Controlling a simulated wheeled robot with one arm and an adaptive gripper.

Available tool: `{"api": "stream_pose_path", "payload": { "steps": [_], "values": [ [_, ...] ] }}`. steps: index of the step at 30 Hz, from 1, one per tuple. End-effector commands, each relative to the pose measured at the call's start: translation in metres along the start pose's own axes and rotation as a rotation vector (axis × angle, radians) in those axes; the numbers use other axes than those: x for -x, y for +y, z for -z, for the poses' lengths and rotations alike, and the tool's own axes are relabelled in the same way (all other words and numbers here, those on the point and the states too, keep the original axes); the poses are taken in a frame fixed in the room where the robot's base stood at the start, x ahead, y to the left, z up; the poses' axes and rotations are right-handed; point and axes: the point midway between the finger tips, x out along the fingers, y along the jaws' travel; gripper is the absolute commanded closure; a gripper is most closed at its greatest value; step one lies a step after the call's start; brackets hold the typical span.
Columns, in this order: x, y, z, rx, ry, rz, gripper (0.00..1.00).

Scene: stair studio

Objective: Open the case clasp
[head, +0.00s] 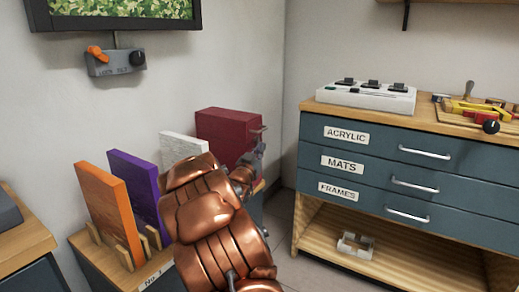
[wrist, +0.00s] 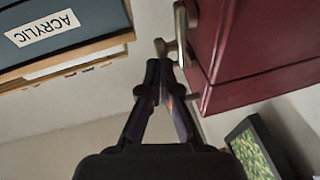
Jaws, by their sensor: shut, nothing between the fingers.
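The dark red case (head: 228,132) stands on the low cabinet near the room's corner. In the wrist view the case (wrist: 255,45) fills the upper right, with a pale metal clasp (wrist: 181,32) on its face. The clasp shows only small in the head view, at the case's right side. My gripper (head: 262,148) is at that side of the case. In the wrist view my gripper (wrist: 160,66) is shut and empty, its fingertips close beside the clasp's lower end. I cannot tell whether they touch it. My arm hides part of the case's lower side.
Orange (head: 103,205), purple (head: 137,190) and white (head: 183,147) panels stand left of the case. A blue drawer cabinet (head: 388,163) stands at right, holding a white switch box (head: 366,97) and a tool tray. Floor shows between the cabinets.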

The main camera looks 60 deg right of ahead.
Motion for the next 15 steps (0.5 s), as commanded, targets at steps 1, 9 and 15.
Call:
{"api": "stream_pose_path", "payload": {
  "steps": [1,9,15],
  "values": [
    [-0.0007,-0.0003,0.0020,-0.001,-0.006,-0.001,1.00],
    [-0.0024,0.0000,0.0029,-0.006,-0.041,-0.007,1.00],
    [-0.0045,0.0002,0.0057,-0.014,-0.076,-0.014,1.00]
  ]
}}
